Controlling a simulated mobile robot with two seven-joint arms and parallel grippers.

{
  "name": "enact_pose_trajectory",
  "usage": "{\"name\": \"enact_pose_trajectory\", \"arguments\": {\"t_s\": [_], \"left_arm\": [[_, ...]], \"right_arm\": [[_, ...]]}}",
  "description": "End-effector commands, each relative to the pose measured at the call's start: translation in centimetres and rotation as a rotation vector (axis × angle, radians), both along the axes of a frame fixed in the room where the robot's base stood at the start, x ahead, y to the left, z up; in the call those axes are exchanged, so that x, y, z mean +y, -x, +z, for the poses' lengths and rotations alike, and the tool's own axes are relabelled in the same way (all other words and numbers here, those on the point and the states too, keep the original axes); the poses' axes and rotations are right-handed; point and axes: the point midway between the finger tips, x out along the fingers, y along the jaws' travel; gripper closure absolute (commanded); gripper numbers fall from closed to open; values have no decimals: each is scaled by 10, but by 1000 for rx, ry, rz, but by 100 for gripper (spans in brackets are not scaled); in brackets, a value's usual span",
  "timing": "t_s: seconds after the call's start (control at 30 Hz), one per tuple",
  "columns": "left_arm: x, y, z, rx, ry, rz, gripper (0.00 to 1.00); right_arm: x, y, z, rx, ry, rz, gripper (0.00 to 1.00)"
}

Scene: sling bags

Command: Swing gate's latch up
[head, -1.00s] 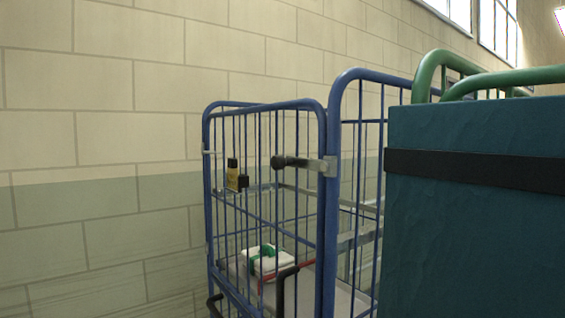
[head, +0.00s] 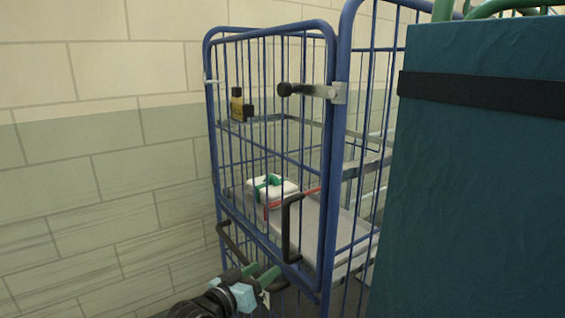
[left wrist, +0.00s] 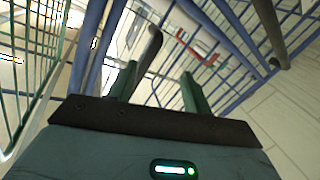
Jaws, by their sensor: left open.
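The swing gate (head: 272,30) is the blue barred front of a roll cage and looks closed. A black pull handle (head: 289,228) is fixed upright lower on the gate. My left gripper (head: 258,271) is low in front of the gate, below the handle and well below the latch. Its green fingers are apart and empty. In the left wrist view, a dark handle (left wrist: 149,50) shows beyond the spread fingers (left wrist: 160,84). My right gripper is not in view.
A white item with a green strap (head: 271,186) and a black-and-yellow item (head: 240,105) are behind the bars. A large teal block with a black band (head: 485,180) stands close on the right. A block wall (head: 80,200) is on the left.

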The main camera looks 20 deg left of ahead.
Motion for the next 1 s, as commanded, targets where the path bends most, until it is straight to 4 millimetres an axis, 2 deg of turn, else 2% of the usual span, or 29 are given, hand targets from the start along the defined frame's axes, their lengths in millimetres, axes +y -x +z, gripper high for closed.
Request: {"name": "enact_pose_trajectory", "arguments": {"t_s": [0.03, 0.17, 0.2, 0.3, 0.4, 0.5, 0.6, 0.67, 1.0], "left_arm": [[2, -15, 43, -58, 22, -11, 50], [4, -37, 139, -168, 86, -55, 50], [4, -40, 169, -201, 103, -70, 50], [5, -42, 239, -277, 141, -109, 50], [6, -37, 295, -335, 168, -145, 50], [6, -30, 335, -378, 187, -172, 50], [7, -25, 357, -400, 198, -190, 50], [7, -23, 364, -408, 201, -196, 50], [2, -29, 372, -412, 205, -200, 50]], "right_arm": [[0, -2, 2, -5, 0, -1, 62], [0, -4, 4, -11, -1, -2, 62], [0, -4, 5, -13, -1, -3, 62], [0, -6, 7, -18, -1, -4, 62], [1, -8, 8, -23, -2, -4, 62], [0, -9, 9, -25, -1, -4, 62], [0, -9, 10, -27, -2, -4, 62], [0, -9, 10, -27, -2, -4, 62], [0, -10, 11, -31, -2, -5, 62]]}}
